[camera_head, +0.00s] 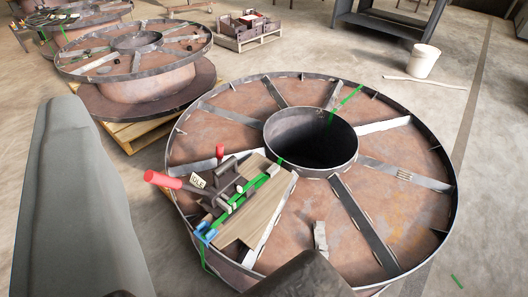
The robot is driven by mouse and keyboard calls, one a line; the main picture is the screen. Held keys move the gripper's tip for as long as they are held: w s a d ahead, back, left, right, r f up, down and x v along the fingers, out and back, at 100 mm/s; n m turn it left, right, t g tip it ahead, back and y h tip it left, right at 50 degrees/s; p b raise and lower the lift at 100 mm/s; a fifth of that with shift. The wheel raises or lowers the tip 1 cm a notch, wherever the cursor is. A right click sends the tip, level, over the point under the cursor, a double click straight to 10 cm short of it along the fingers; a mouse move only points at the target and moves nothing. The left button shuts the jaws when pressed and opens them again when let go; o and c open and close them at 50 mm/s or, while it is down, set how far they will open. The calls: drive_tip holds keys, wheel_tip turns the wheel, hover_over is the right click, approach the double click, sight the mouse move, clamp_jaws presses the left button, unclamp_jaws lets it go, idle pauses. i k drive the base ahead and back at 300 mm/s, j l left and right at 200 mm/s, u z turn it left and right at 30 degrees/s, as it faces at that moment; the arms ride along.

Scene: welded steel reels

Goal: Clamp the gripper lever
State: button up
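A strapping tool (228,190) with two red-gripped levers sits on wooden boards (250,222) on the near left of the large steel reel (395,215). One red handle (163,180) points left. The other red grip (220,151) stands up at the back. I cannot tell which is the gripper lever, or whether it is clamped. A green strap (243,198) runs through the tool towards the reel's hub. A dark rounded shape at the bottom edge and a large grey form at the left may be parts of me. No gripper fingers can be made out, and nothing touches the levers.
A second reel (135,75) stands on a pallet at upper left. A crate of parts (245,30) on a pallet, a dark steel bench (390,20) and a white bucket (423,60) stand behind. A small grey block (320,237) lies on the reel.

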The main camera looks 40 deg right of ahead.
sight(219, 147)
drive_tip(key=k+l, duration=0.25)
drive_tip(key=l, duration=0.15)
drive_tip(key=k+l, duration=0.25)
drive_tip(key=l, duration=0.15)
drive_tip(key=k+l, duration=0.3)
drive_tip(key=i+l, duration=0.1)
drive_tip(key=i, duration=0.15)
drive_tip(key=k+j, duration=0.1)
drive_tip(key=i+j+z, duration=0.1)
drive_tip(key=j, duration=0.15)
drive_tip(key=i+j+z, duration=0.15)
drive_tip(key=j, duration=0.15)
